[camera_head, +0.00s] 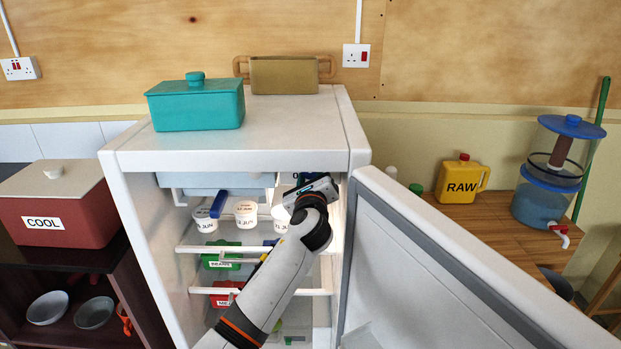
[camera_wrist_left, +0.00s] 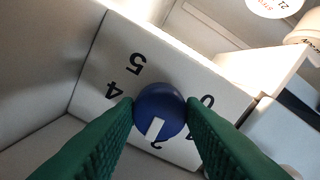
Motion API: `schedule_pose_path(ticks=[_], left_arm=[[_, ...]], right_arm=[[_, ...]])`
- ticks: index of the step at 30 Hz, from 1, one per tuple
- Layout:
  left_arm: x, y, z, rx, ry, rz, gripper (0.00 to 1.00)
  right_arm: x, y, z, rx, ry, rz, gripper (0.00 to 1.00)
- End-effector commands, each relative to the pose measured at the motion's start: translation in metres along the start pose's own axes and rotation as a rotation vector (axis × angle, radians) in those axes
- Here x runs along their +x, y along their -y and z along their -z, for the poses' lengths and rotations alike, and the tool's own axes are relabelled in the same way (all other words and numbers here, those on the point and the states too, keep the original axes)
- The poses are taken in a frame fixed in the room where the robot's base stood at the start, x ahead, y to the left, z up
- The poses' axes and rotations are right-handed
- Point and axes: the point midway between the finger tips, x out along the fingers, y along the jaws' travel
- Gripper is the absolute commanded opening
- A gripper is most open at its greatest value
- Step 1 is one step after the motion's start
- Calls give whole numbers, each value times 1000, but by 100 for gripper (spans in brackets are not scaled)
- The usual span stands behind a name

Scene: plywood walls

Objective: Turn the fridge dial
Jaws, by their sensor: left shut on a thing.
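The fridge (camera_head: 230,163) stands open, its door (camera_head: 430,265) swung out to the right. In the left wrist view the dial (camera_wrist_left: 160,108) is a round blue knob with a white pointer mark, set on a white panel (camera_wrist_left: 190,72) with black numerals. The mark points down, slightly left, towards a numeral partly hidden below the knob. A 5 and a 4 show to its left, and a 0 to its right. My left gripper (camera_wrist_left: 160,112) has its green fingers shut on both sides of the dial. In the head view my left gripper (camera_head: 310,185) reaches inside the fridge's upper right, hiding the dial.
White tubs (camera_head: 246,213) stand on the fridge's upper shelf, with green and red boxes below. A teal box (camera_head: 196,104) sits on top of the fridge. A yellow RAW jug (camera_head: 461,180) stands on the right counter, and a red COOL box (camera_head: 60,213) is at the left.

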Motion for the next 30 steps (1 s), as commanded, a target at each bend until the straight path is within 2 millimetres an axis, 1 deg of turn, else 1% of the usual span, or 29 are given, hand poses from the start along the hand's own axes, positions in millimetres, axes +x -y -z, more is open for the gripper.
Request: schedule_pose_path(ticks=[9,22,23,24,26,30], left_arm=[[0,0,-1,-92,2,1,13],[0,0,-1,-100,2,1,13],[0,0,-1,-100,2,1,41],[0,0,-1,-100,2,1,47],[0,0,-1,-99,2,1,57],[0,0,-1,-99,1,1,58]], right_arm=[[2,0,0,0,0,0,0],[2,1,1,0,-1,1,0],[2,1,1,0,-1,2,0],[2,1,1,-1,-1,2,0],[2,2,1,-1,-1,2,0],[2,2,1,-1,-1,2,0]])
